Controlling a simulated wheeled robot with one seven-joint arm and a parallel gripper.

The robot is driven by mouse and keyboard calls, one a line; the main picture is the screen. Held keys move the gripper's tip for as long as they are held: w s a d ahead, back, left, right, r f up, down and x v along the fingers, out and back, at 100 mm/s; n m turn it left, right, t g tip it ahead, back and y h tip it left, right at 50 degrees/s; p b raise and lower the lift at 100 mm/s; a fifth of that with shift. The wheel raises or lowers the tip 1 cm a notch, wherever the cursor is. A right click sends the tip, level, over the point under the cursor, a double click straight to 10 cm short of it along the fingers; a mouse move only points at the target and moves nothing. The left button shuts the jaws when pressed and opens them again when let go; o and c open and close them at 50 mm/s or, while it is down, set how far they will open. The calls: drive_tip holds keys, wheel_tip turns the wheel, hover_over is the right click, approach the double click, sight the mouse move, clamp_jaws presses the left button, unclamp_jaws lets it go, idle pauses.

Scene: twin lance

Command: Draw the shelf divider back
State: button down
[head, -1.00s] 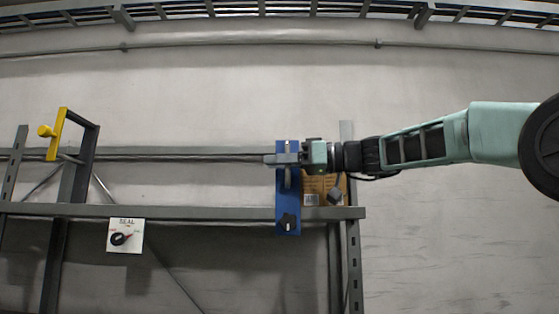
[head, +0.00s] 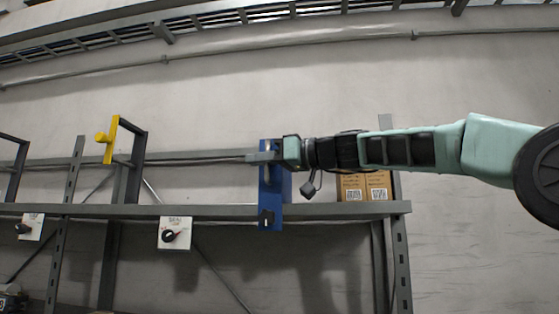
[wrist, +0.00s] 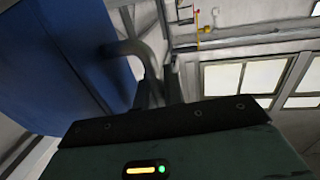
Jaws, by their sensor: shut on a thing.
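My gripper (head: 262,157) reaches in from the right and is shut on the divider's handle. In the wrist view the blue divider (wrist: 65,65) fills the left side. The curved grey handle (wrist: 138,52) runs to my gripper's fingers (wrist: 160,85), and the exact contact is dark and hard to see.
The grey shelf beam (head: 335,210) runs across below my arm. A white dial plate (head: 174,233) hangs left, below a yellow-handled dark frame (head: 112,138).

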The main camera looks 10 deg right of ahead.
drive_tip(key=c, duration=1.8)
unclamp_jaws()
drive_tip(key=shift+o, duration=0.2)
drive_tip(key=b+v, duration=0.9)
drive_tip(key=v, duration=0.8)
drive_tip(key=shift+d, duration=0.15)
